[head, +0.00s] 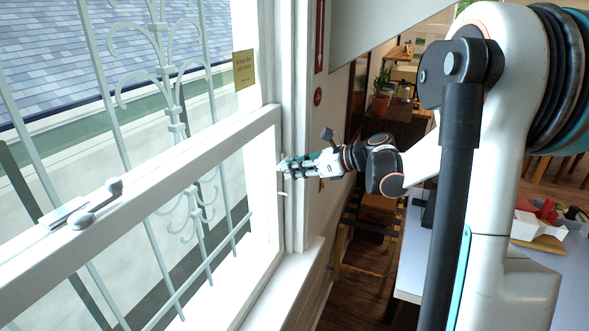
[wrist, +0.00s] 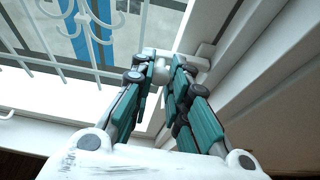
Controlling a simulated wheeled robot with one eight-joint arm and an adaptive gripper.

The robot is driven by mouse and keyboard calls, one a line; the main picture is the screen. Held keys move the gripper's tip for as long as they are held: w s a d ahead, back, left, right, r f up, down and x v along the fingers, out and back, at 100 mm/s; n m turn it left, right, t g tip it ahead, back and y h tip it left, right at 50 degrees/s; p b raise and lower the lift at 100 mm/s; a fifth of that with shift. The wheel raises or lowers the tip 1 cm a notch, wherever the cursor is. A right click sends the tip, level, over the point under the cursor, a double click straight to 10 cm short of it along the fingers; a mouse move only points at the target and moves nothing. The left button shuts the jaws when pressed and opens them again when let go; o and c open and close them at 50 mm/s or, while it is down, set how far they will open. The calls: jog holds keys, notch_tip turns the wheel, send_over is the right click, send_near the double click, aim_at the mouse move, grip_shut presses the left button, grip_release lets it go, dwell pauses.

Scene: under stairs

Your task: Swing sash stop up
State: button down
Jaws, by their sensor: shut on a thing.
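The sash stop (wrist: 163,62) is a small white piece at the window's side frame. It shows in the wrist view between my fingertips, partly covered by them. My gripper (wrist: 161,78) is shut on it, one teal-and-black finger on each side. In the head view my gripper (head: 284,166) reaches in from the right to the inner edge of the window frame, and its fingers hide most of the stop there. The white sash (head: 205,150) lies just left of my gripper.
A grey handle with rounded ends (head: 96,204) sits on the sash rail. Pale metal bars (head: 176,110) stand outside the window. The white sill (head: 285,290) below my gripper is clear. A table (head: 565,275) stands at right.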

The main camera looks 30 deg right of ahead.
jog(key=c, duration=1.5)
grip_release()
jog(key=v, duration=1.2)
jog(key=shift+r, duration=0.1)
